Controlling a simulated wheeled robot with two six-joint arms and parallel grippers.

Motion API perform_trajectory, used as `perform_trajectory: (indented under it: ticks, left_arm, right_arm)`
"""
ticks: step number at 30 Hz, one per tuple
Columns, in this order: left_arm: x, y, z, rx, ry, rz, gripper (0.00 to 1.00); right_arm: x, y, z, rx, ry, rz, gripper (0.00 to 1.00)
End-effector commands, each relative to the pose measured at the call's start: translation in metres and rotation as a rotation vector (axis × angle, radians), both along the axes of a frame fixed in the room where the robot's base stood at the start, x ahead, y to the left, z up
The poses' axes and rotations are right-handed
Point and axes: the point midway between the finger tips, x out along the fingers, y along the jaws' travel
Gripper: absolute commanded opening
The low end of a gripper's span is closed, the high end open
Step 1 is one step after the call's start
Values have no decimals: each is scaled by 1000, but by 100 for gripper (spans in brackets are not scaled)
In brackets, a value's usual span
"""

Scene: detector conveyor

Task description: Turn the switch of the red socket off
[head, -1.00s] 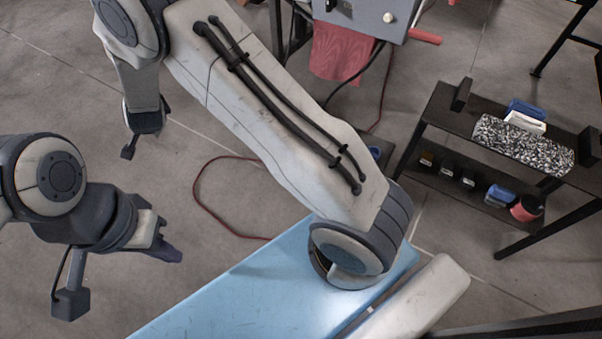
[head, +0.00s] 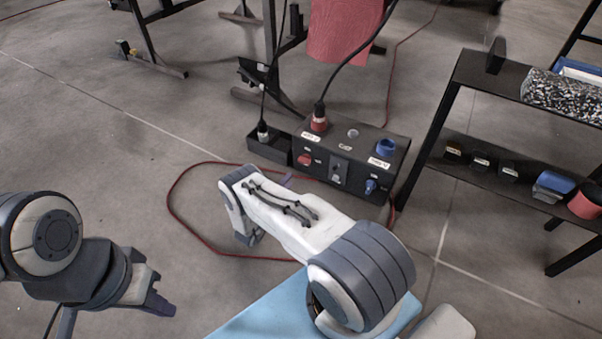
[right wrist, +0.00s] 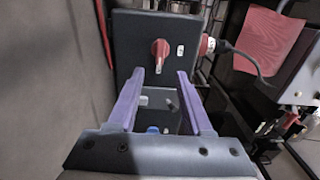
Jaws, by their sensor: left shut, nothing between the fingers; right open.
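The black socket box (head: 350,160) stands on the floor. Its red socket (head: 318,124) has a plug in it with a cable rising. The red switch (head: 304,160) is on the front face below it; in the right wrist view the red switch (right wrist: 159,54) shows its lever pointing down in the picture. My right gripper (right wrist: 160,73) is open, its purple fingers on either side of the line to the switch, tips seemingly short of it. In the head view my right wrist mostly hides them. My left gripper (head: 160,300) is shut and empty, far left of the box.
The box also carries a blue socket (head: 385,148) and a blue switch (head: 370,187). A black shelf (head: 480,165) with small items stands close on the right. A red cable (head: 185,240) loops on the floor around my right arm.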

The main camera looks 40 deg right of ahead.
Motion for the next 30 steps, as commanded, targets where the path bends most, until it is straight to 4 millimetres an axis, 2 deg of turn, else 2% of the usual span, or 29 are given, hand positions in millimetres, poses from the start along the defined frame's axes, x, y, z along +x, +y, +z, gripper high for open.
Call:
perform_trajectory:
  ticks: [12,16,21,29,30]
  left_arm:
    - [0,0,-39,0,0,0,0]
    - [0,0,-47,0,0,0,0]
    - [0,0,-51,0,0,0,0]
    - [0,0,-51,0,0,0,0]
    - [0,0,-51,0,0,0,0]
  right_arm:
    - [27,-66,-3,0,-2,-3,50]
    - [34,-82,-3,1,0,-2,50]
    - [38,-92,-1,1,1,1,50]
    - [38,-93,1,0,2,1,50]
    - [38,-93,1,0,2,1,42]
